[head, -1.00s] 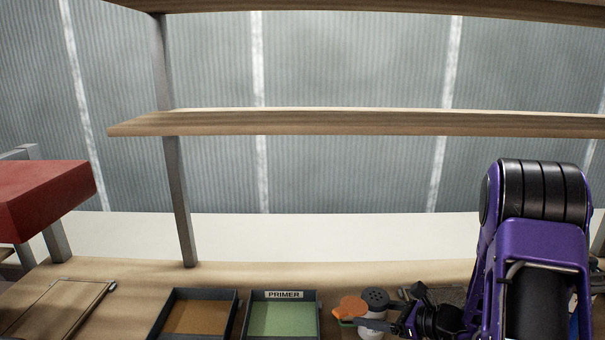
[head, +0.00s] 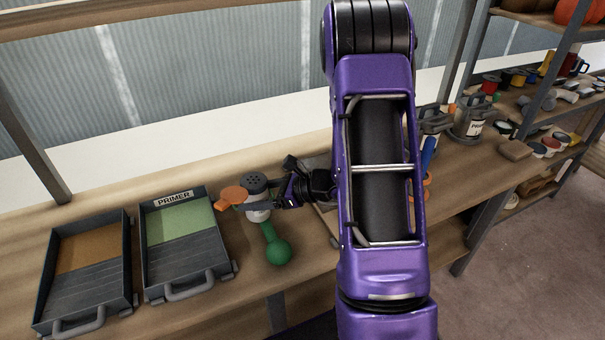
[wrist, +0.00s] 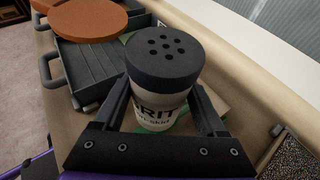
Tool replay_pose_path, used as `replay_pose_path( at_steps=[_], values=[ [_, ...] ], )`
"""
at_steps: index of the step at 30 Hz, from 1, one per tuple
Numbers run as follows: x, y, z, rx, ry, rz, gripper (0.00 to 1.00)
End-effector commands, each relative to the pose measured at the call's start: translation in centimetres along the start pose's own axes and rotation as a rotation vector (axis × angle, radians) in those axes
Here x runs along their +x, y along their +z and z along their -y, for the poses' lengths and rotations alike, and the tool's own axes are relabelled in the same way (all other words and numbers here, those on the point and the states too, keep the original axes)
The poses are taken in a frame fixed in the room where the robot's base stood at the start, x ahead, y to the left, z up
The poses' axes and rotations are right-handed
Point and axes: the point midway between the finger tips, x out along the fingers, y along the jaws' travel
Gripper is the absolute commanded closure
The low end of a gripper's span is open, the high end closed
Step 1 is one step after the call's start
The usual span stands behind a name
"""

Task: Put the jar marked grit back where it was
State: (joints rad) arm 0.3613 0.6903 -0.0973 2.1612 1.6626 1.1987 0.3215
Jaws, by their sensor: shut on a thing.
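The jar marked grit (wrist: 158,108) is white with dark lettering and a black lid pierced with holes. In the wrist view it stands between my two fingers, and my gripper (wrist: 165,112) is shut on it. In the head view the same jar (head: 257,212) looks upright over the workbench, with my gripper (head: 278,195) coming at it from the right. Whether its base touches the bench is hidden. The spot it came from cannot be told from these frames.
An orange object (head: 233,195) is close left of the jar, and a green round-ended tool (head: 278,250) lies just in front. Left are a tray marked primer (head: 205,262) and a tray with brown contents (head: 88,290). Cans (head: 470,120) stand farther right on the bench (head: 310,262).

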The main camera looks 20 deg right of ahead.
Motion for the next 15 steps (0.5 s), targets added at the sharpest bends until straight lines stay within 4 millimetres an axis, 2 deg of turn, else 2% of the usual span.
replay_pose_path(
  at_steps=[5, 8, 12, 15],
  values=[
    [2.4, -0.2, 5.2, 0.032, -0.094, 0.005, 0.82],
    [3.9, 0.5, 9.2, 0.065, -0.179, 0.007, 0.82],
    [5.7, 2.5, 15.0, 0.122, -0.319, 0.010, 0.82],
    [6.5, 4.3, 18.5, 0.165, -0.419, 0.011, 0.82]
  ],
)
